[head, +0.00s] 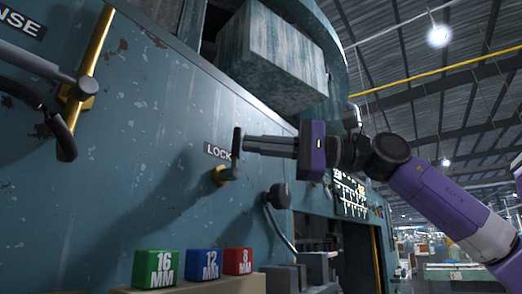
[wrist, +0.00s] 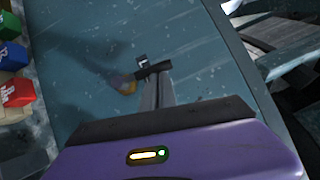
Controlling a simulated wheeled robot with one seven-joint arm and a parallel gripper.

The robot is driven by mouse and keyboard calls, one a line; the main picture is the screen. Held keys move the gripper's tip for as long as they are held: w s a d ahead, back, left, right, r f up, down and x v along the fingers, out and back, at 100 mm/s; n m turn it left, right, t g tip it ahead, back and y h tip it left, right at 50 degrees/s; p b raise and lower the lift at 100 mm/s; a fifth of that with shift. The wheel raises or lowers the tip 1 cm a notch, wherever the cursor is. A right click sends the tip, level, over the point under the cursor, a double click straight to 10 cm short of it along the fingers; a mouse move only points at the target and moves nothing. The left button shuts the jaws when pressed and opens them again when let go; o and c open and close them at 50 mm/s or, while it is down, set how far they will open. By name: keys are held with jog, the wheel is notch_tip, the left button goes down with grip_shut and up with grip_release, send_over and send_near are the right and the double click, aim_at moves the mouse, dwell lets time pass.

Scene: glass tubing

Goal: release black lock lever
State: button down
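The black lock lever (head: 237,150) stands upright on a brass pivot (head: 220,176) on the teal machine panel, beside the LOCK label (head: 217,152). My gripper (head: 247,145) comes in from the right, its slim fingers reaching the lever's upper part. In the wrist view the lever (wrist: 152,70) crosses at the fingertips (wrist: 158,80), with the brass pivot (wrist: 127,85) to the left. The fingers look close together. The fingertips are partly hidden by the lever, so I cannot tell whether they clasp it or only touch it.
A second dark lever (head: 278,197) sits low to the right of the lock lever. Green (head: 159,268), blue (head: 203,264) and red (head: 238,261) size blocks stand on a ledge below. A brass bar (head: 86,85) is at the upper left, and a large box (head: 270,55) overhangs above.

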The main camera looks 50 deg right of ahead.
jog(key=shift+a+r, duration=0.2)
jog(key=shift+a, duration=0.15)
dwell(0.4)
